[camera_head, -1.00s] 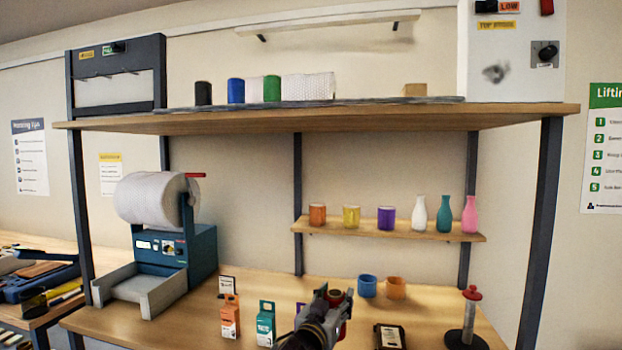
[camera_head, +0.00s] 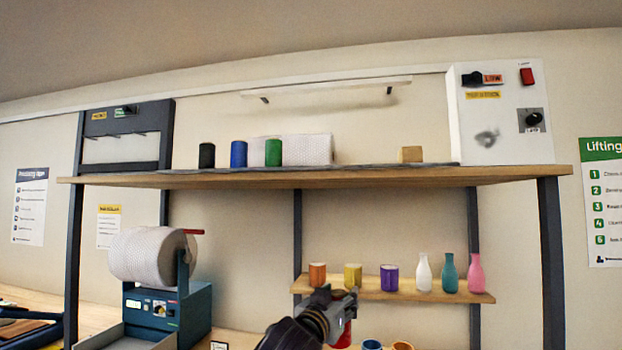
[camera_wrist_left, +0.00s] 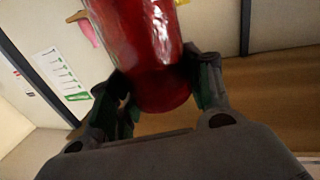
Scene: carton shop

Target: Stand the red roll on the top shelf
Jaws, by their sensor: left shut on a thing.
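My left gripper (camera_head: 341,301) is shut on the red roll (camera_head: 344,338) and holds it in front of the small lower shelf. In the head view only part of the roll shows below the fingers. In the left wrist view the shiny red roll (camera_wrist_left: 150,45) stands between the two fingers. The top shelf (camera_head: 400,180) is a wide wooden board well above the gripper. A black roll (camera_head: 207,156), a blue roll (camera_head: 239,154) and a green roll (camera_head: 273,153) stand upright on its left half. My right gripper is not in view.
A white bubble roll (camera_head: 308,149) lies behind the green roll. A small tan block (camera_head: 411,154) and a white control box (camera_head: 503,115) are at right. The top shelf is clear between bubble roll and block. Cups and vases stand on the small shelf (camera_head: 400,290).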

